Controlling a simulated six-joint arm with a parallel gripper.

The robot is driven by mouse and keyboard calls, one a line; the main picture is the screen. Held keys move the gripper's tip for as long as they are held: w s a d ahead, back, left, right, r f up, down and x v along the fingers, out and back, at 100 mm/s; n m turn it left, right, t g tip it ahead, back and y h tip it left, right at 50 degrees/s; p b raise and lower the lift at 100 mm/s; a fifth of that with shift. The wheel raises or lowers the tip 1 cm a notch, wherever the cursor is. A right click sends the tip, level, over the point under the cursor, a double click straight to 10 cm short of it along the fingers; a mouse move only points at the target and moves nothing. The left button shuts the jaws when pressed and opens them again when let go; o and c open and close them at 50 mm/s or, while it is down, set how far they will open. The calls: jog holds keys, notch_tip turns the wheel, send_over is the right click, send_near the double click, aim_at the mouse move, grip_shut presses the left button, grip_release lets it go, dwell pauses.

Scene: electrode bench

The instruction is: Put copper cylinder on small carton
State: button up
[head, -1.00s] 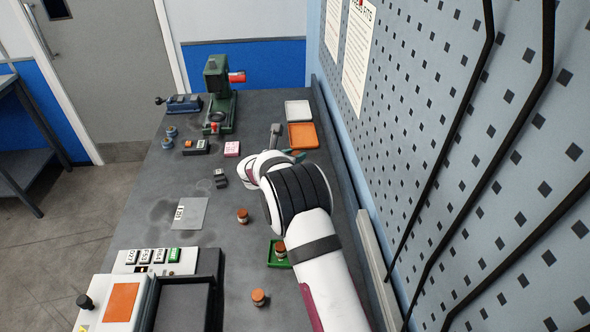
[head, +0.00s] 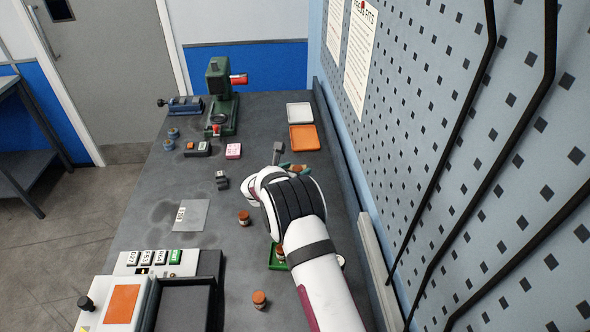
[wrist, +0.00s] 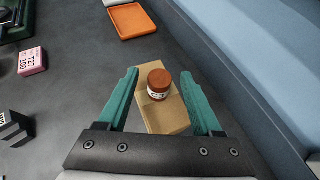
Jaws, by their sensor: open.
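A copper-topped cylinder (wrist: 158,84) with a white label stands upright on the small tan carton (wrist: 165,118) in the wrist view. My gripper (wrist: 160,74) is open, with a teal finger on each side of the cylinder and a gap between each finger and it. In the head view my gripper (head: 291,167) is at the far end of my arm, which mostly hides the carton. Similar copper-topped cylinders stand on the bench (head: 244,218), nearer the front (head: 260,299), and on a green tray (head: 272,263) partly behind my arm.
An orange tray (head: 304,138) and a white tray (head: 299,113) lie beyond my gripper. A pink box (head: 233,151) and a dark block (head: 222,180) are to its left. A green press (head: 221,100) stands farther back. The pegboard wall (head: 450,150) bounds the right side.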

jog(key=v, duration=1.2)
jog(key=s+d+r+m+g+h, duration=0.1)
jog(key=s+d+r+m+g, duration=0.25)
jog(key=s+d+m, duration=0.4)
jog(key=s+d+r+m+g+h, duration=0.1)
jog(key=s+d+r+m+g, duration=0.25)
jog(key=s+d+m, duration=0.35)
jog(key=s+r+m+g+y, duration=0.1)
jog(key=s+m+g+y, duration=0.1)
jog(key=s+m, duration=0.65)
jog(key=s+a+m+g+y, duration=0.1)
jog(key=s+a+m+y, duration=0.3)
jog(key=s, duration=0.6)
jog(key=s+a+m+y, duration=0.3)
jog(key=s+a+m, duration=0.2)
jog(key=s+m, duration=0.3)
jog(key=shift+s+f+m+g+y, duration=0.3)
jog(key=shift+s+m+g+y, duration=0.1)
jog(key=shift+s, duration=0.55)
